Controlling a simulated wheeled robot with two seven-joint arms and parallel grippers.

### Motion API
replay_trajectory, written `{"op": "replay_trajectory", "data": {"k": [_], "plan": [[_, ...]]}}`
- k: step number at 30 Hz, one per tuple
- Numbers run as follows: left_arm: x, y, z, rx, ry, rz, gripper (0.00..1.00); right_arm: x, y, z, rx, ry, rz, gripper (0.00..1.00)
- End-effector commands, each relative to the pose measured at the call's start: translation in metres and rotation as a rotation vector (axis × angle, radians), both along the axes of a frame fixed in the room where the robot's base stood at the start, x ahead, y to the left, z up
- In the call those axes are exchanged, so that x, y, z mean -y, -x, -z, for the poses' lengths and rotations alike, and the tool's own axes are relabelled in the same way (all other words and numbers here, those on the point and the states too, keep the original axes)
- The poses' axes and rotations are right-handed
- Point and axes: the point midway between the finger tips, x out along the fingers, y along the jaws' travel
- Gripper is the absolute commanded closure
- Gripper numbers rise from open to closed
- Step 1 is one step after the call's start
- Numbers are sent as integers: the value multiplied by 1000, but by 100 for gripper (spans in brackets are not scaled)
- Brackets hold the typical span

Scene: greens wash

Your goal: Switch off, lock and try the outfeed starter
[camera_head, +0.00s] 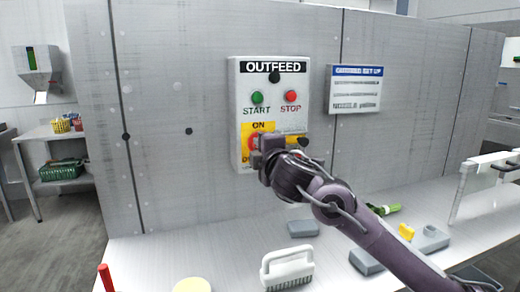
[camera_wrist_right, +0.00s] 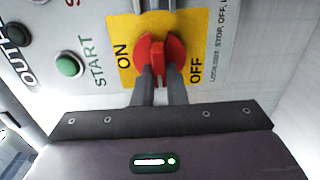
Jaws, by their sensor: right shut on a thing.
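The OUTFEED starter box (camera_head: 235,107) is on the grey wall panel, with a green START button (camera_head: 257,98) and a red STOP button (camera_head: 291,96). Below them is a yellow plate with a red rotary switch (camera_head: 253,142). In the right wrist view the red switch (camera_wrist_right: 174,48) sits between the ON and OFF labels, its grip lying crosswise to the line joining them. My right gripper (camera_head: 268,148) is shut on this grip; it also shows in the wrist view (camera_wrist_right: 158,80). It hides much of the switch and plate in the head view. My left gripper is out of view.
A blue-headed sign (camera_head: 356,89) hangs right of the box. On the pale bench below are a white brush (camera_head: 287,265), grey blocks (camera_head: 303,228), a small yellow item (camera_head: 406,231), a green item (camera_head: 386,209) and a red upright stick (camera_head: 105,278). The bench's left part is mostly clear.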

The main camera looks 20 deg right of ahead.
Motion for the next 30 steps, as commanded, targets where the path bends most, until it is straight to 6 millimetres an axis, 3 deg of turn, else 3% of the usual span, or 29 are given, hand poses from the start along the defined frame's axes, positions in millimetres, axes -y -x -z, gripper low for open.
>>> {"op": "replay_trajectory", "data": {"k": [8,9,14,23,30], "plan": [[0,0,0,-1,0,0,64,-1,0,2,-4,6,-1,100],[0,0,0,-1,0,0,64,-1,0,2,-4,6,-1,87],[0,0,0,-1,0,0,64,0,0,2,-3,4,-1,67],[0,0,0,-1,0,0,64,0,2,1,-1,2,-1,67],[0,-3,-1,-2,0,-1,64,1,33,2,-1,3,-1,67]]}}
